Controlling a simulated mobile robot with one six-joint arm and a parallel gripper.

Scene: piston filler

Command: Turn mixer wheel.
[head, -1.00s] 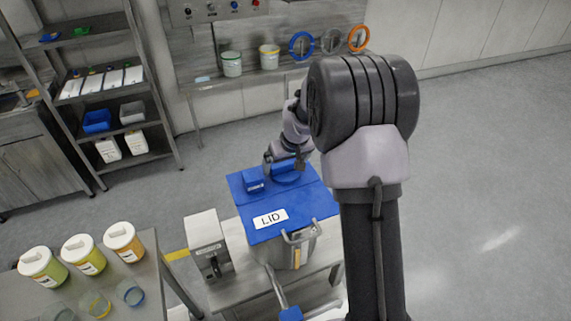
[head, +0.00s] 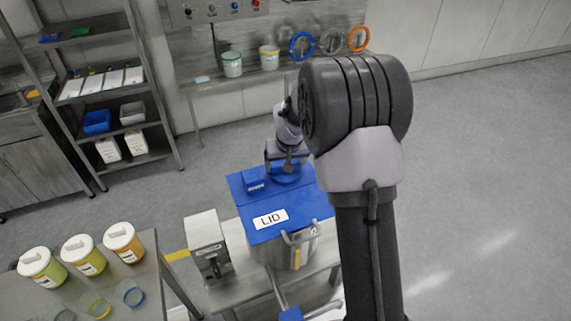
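The blue lid (head: 243,209) lies on the metal hopper (head: 297,256), with a white "LID" label (head: 270,218) facing up. A blue round part, seemingly the mixer wheel (head: 287,177), sits at the back of the lid, partly covered by my gripper (head: 282,163). My gripper points down right over this part. At this size I cannot tell whether its fingers touch the wheel or are closed on it. A small blue box (head: 255,184) sits on the lid just left of the wheel.
A grey box unit (head: 205,240) stands left of the hopper. Tubs with white lids (head: 82,254) stand on the left table. My arm's large joint hides the area right of the lid.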

